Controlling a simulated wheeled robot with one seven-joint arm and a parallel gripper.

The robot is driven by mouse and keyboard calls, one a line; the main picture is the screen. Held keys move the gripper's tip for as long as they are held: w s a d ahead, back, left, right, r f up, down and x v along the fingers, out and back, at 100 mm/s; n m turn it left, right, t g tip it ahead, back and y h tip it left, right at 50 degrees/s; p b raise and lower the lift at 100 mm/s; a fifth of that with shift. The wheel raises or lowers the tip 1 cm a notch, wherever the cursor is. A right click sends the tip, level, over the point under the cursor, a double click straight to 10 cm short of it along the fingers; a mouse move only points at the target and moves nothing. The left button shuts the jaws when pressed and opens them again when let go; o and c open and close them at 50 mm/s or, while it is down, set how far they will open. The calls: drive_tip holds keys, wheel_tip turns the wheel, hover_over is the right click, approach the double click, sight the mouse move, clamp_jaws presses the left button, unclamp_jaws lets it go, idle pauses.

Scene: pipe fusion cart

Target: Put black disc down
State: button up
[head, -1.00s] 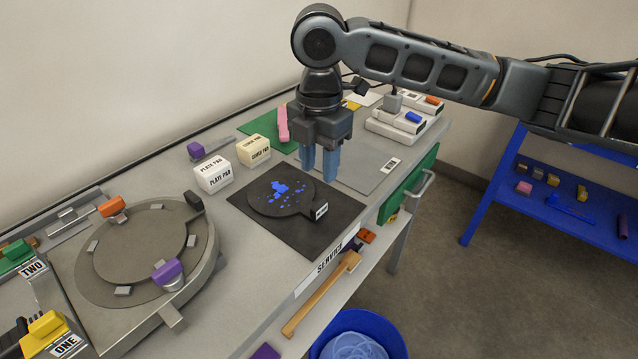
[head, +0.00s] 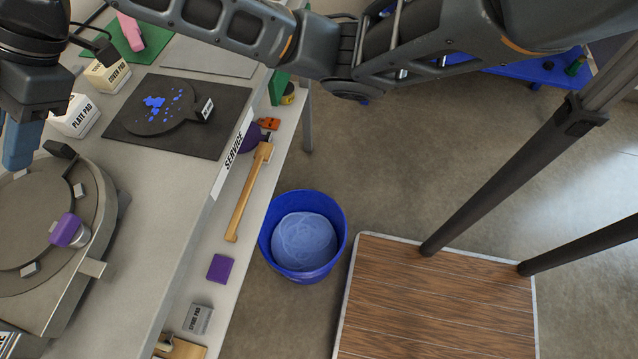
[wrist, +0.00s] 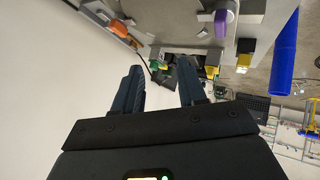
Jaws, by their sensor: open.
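The black disc (head: 150,115) has a short handle block with a white label and blue specks on its face. It lies flat on the dark square mat (head: 212,138) marked SERVICE at the bench edge. My gripper (head: 20,150) is at the left edge of the head view, left of the disc and apart from it, near the round fixture. Its blue fingers (wrist: 158,88) show in the wrist view, spread apart with nothing held between them.
The round fixture (head: 85,275) with a purple knob (head: 68,230) stands at the lower left. A blue bucket (head: 334,258) stands on the floor beside the bench's lower shelf (head: 207,265).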

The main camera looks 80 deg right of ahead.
drive_tip(key=s+a+r+m+t+y, duration=0.2)
drive_tip(key=a+m+t, duration=0.7)
drive_tip(key=m, duration=0.1)
drive_tip(key=s+d+f+m+t+h, duration=0.1)
drive_tip(key=s+d+f+m+h, duration=0.35)
drive_tip(key=s, duration=0.45)
drive_tip(key=s+d+f+m+h, duration=0.1)
drive_tip(key=s+f+m+h, duration=0.2)
drive_tip(key=s+f+m, duration=0.35)
drive_tip(key=s+d+n+h, duration=0.1)
drive_tip(key=s+d, duration=0.3)
drive_tip(key=s, duration=0.6)
drive_tip(key=s+d+f+n+g, duration=0.1)
drive_tip(key=s+d+n, duration=0.3)
drive_tip(key=s, duration=0.7)
drive_tip(key=shift+s+d+f+h, duration=0.2)
drive_tip(key=shift+s+d+h, duration=0.15)
drive_tip(key=shift+d, duration=0.15)
